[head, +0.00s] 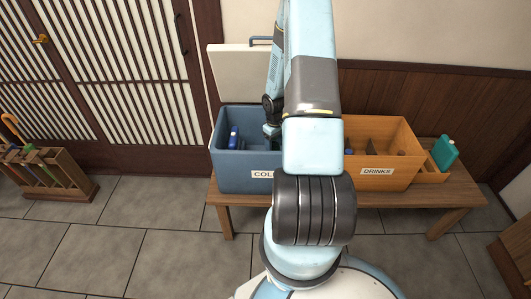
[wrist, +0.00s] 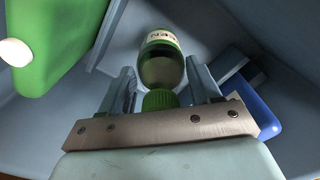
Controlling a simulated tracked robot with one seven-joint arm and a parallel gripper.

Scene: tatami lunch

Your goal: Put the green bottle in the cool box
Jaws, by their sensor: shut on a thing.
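My arm reaches down into the box, and the bottle is hidden in the head view. Grey-blue walls surround the bottle in the wrist view. I cannot tell whether it touches the floor of the box.
A blue item (wrist: 258,106) lies inside the box at the right, and a green item with a white cap (wrist: 48,38) is at the upper left. An orange DRINKS crate (head: 400,150) stands right on the wooden bench (head: 440,192). A teal item (head: 443,152) stands beyond it.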

